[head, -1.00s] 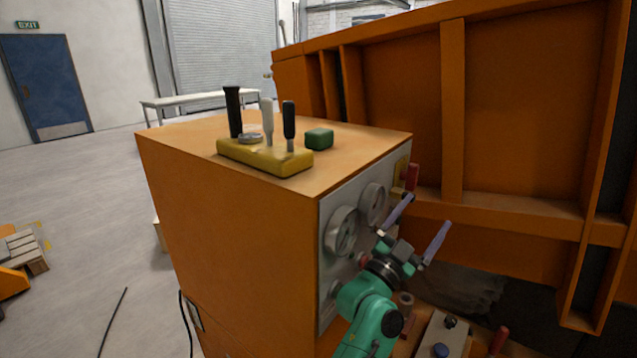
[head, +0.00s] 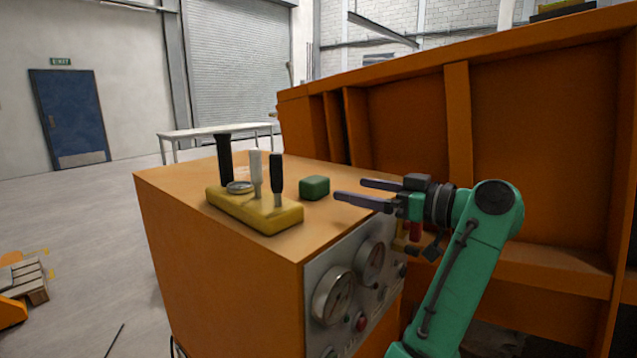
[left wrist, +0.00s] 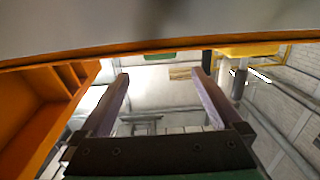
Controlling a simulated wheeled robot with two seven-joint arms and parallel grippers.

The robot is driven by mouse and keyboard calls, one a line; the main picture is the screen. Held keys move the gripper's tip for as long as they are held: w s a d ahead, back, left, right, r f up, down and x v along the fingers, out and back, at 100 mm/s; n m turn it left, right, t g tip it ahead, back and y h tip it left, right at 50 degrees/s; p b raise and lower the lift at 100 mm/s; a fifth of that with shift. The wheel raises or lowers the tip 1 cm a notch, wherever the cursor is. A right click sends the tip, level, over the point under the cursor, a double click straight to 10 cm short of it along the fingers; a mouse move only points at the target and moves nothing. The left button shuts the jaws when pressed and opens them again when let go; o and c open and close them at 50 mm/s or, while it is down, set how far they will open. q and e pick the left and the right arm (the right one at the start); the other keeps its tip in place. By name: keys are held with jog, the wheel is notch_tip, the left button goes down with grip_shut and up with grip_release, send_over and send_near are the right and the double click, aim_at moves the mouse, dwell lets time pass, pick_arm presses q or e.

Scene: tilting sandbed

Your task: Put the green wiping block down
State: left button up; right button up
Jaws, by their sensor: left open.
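The green wiping block (head: 314,188) sits on the flat top of the orange cabinet (head: 180,182), just right of the yellow lever base. My left gripper (head: 350,189) is open and empty, with its fingers pointing left at the block. A clear gap lies between the fingertips and the block in the head view. In the left wrist view the gripper (left wrist: 160,76) has its two fingers spread, and a sliver of the green block (left wrist: 160,56) shows beyond them at the cabinet edge. My right gripper is in neither view.
The yellow base (head: 254,209) carries upright levers close to the block. Gauges (head: 333,296) cover the cabinet's front panel under my left arm. A tall orange ribbed wall (head: 520,130) stands behind. The cabinet top's front left is bare.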

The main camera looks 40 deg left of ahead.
aim_at(323, 181)
pick_arm(q)
jog(key=a, duration=0.2)
jog(key=s+a, duration=0.1)
jog(key=shift+a+r+p, duration=0.2)
jog(key=shift+a+p, duration=0.15)
jog(key=shift+w+a+r+p, duration=0.1)
jog(key=shift+w+a+p, duration=0.25)
jog(key=shift+a, duration=0.25)
jog(key=shift+w+a+p, duration=0.2)
jog(key=shift+a+p, duration=0.25)
jog(key=shift+a, duration=0.15)
jog(key=a, duration=0.2)
jog(key=shift+a+f+p, duration=0.2)
jog(key=shift+a+p, duration=0.1)
jog(key=shift+p, duration=0.05)
jog(key=shift+s+a+f, duration=0.1)
jog(key=shift+s+a, duration=0.1)
jog(key=shift+a, duration=0.05)
jog(key=shift+d, duration=0.1)
jog(key=shift+c, duration=1.2)
jog(key=shift+w+d, duration=0.1)
jog(key=c, duration=1)
jog(key=shift+c, duration=0.8)
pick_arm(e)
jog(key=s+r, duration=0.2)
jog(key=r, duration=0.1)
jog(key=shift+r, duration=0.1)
